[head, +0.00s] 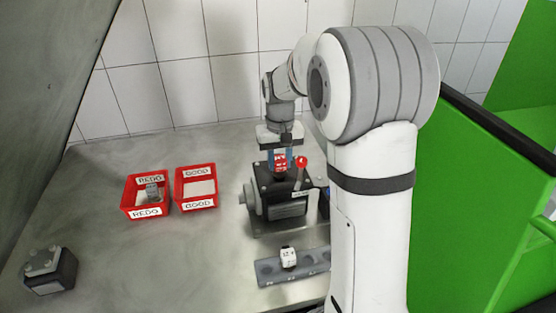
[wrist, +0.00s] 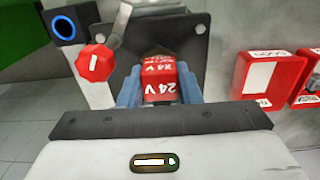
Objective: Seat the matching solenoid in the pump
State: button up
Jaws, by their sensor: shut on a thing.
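My gripper (wrist: 160,92) is shut on a red solenoid (wrist: 160,80) marked 24 V, with one blue finger on each side of it. In the head view the red solenoid (head: 281,163) is between the fingers at the top of the dark pump (head: 285,194). In the wrist view its far end is against or just over the dark pump top (wrist: 185,40); I cannot tell how deep it sits. A white solenoid (head: 288,257) marked 12 stands in the grey rack (head: 265,271) in front of the pump.
A red knob (wrist: 95,63) on a lever and a blue-ringed button (wrist: 64,27) are beside the pump top. A red REDO bin (head: 133,204) holds a grey part; the red GOOD bin (head: 181,190) looks empty. A dark block (head: 52,272) stands front left. The table between is clear.

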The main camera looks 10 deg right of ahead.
jog(key=shift+f+b, duration=0.7)
jog(key=shift+f, duration=0.35)
jog(key=o, duration=0.9)
jog(key=shift+o, duration=0.7)
jog(key=shift+o, duration=1.4)
jog(key=shift+r, duration=0.1)
jog(key=shift+r+p, duration=2.85)
jog(key=shift+r, duration=1.05)
